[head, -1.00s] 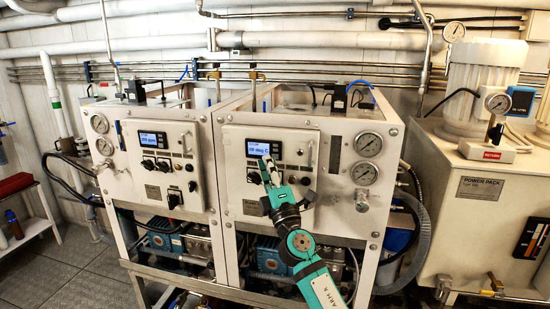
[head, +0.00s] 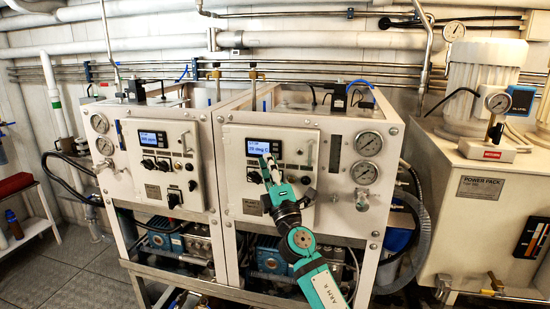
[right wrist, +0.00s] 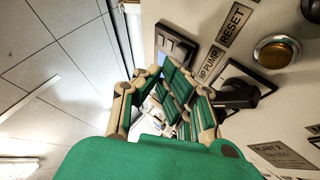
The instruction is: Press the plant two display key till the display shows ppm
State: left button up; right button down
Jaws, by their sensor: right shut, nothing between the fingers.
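The plant two panel (head: 240,190) is the right one of two white cabinet fronts in the head view. Its lit blue display (head: 258,146) reads a value in deg C; the digits are blurry. My right gripper (head: 266,162) is shut and empty, its tips just below the display, in front of the panel. In the right wrist view its closed fingers (right wrist: 178,88) point at the panel, near a dark framed unit (right wrist: 176,44). The display key cannot be made out; the fingers may hide it. Whether the tips touch the panel cannot be told. My left gripper is not in view.
A black rotary knob (right wrist: 240,94) by the HP PUMP label and a RESET button (right wrist: 277,51) are close to my fingers. The plant one display (head: 153,139) on the left cabinet appears to read ppm. Gauges (head: 368,144) are to the right.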

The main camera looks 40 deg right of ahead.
jog(key=shift+w+d, duration=0.35)
dwell(0.9)
jog(key=shift+s+a, duration=0.6)
jog(key=s+a+p, duration=0.1)
jog(key=s+a, duration=0.2)
jog(key=shift+a, duration=0.35)
dwell(0.3)
dwell(0.7)
